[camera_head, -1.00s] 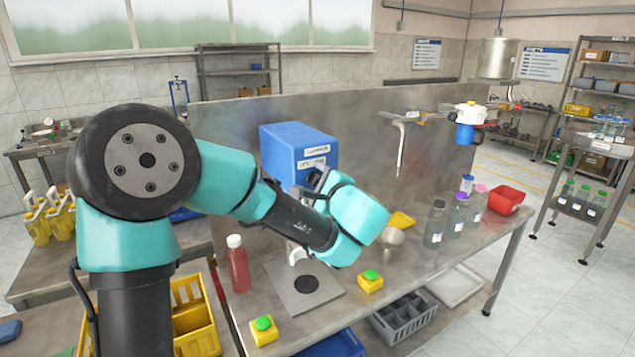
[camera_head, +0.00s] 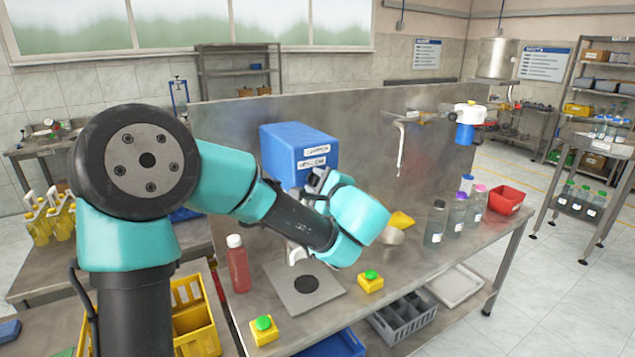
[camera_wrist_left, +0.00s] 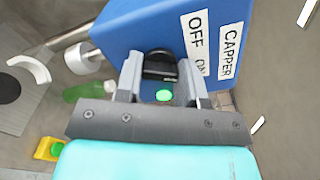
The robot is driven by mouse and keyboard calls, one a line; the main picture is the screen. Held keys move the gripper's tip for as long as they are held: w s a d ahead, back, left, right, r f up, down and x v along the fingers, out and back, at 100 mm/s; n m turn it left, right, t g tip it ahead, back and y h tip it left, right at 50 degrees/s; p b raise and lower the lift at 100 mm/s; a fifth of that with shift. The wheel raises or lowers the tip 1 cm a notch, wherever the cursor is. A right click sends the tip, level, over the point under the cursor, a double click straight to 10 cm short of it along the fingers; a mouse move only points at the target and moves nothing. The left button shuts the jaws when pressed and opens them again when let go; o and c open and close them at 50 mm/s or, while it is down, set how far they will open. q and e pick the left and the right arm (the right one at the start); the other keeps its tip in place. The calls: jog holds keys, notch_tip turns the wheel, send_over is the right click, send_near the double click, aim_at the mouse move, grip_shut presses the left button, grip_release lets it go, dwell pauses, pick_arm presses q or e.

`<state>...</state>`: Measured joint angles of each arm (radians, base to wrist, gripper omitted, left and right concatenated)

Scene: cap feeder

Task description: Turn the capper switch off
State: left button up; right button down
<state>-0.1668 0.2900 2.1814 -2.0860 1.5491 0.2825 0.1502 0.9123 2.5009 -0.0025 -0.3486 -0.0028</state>
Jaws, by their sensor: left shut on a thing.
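The blue capper box (camera_head: 295,152) stands on the steel bench against the back panel. In the left wrist view its face (camera_wrist_left: 140,30) carries a white CAPPER label (camera_wrist_left: 230,50) and an OFF/ON label (camera_wrist_left: 196,42). My left gripper (camera_wrist_left: 160,68) is at this face, with its two fingers on either side of the black switch knob (camera_wrist_left: 159,63), shut on it. In the head view my left arm hides the knob. My right gripper is not in view.
Several bottles (camera_head: 457,215) and a red bin (camera_head: 506,200) stand at the right.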

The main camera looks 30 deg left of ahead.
pick_arm(q)
jog(key=n, duration=1.1)
jog(key=shift+n, duration=0.3)
dwell(0.4)
jog(key=o, duration=0.9)
jog(key=shift+o, duration=0.2)
jog(key=v, duration=1.7)
jog(key=shift+d, duration=0.25)
